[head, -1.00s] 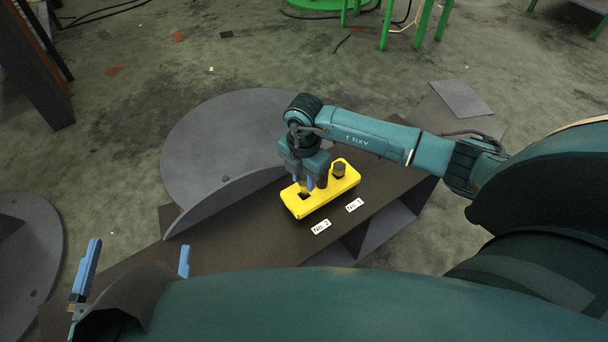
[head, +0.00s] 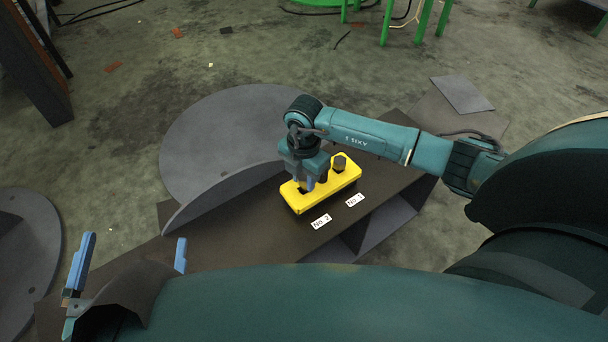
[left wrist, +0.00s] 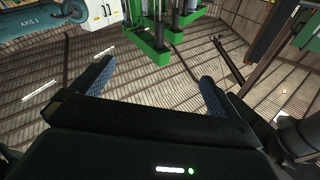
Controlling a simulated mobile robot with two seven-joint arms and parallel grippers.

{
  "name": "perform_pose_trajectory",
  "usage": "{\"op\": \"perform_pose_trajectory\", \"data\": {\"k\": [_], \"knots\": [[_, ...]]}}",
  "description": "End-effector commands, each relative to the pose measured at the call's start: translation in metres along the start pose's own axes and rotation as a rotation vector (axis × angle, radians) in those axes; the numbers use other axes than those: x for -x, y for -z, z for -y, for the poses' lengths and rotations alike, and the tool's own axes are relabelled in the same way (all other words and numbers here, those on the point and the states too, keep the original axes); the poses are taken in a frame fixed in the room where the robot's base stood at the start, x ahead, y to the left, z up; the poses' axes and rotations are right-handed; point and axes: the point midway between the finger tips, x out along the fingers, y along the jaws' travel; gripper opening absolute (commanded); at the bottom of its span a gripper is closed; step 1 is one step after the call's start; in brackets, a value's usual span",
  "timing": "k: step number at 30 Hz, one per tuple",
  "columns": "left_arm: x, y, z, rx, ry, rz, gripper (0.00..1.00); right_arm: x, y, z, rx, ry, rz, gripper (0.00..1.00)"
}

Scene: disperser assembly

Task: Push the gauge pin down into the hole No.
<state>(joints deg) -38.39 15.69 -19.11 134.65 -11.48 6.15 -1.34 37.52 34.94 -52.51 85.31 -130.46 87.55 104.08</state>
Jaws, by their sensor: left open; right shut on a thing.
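The yellow block (head: 297,204) lies on the dark table, with labels "No. 1" and "No. 2" in front of it. My right gripper (head: 305,184) is shut, pointing down at the No. 2 end of the block. It is shut on the gauge pin, which is mostly hidden by the fingers, so I cannot tell how deep it sits in the dark hole there. Another dark-topped pin (head: 339,163) stands upright at the No. 1 end, beside the gripper. My left gripper (head: 128,256) is open and empty at the lower left; its blue fingers also show in the left wrist view (left wrist: 152,78).
A curved grey plate (head: 222,196) stands upright left of the block, in front of a round grey plate (head: 215,125). The dark table top (head: 235,235) is clear between the block and my left gripper. Green legs (head: 385,20) stand far back.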

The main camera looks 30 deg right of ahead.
Motion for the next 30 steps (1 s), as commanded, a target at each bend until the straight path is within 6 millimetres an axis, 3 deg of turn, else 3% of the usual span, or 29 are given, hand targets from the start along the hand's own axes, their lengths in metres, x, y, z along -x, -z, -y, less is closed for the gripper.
{"op": "perform_pose_trajectory", "data": {"k": [1,22,23,30], "knots": [[0.005,-0.021,-0.007,0.011,-0.013,0.049,1.00,-0.004,0.000,0.000,0.000,-0.001,0.000,0.00],[0.007,-0.032,-0.011,0.014,-0.017,0.050,1.00,-0.022,0.000,0.000,0.001,-0.001,0.000,0.00],[0.007,-0.031,-0.011,0.015,-0.017,0.050,1.00,-0.021,0.000,-0.001,0.001,-0.002,0.000,0.31],[0.007,-0.031,-0.011,0.015,-0.017,0.050,1.00,-0.021,0.000,0.000,0.000,-0.001,0.000,0.51]]}}
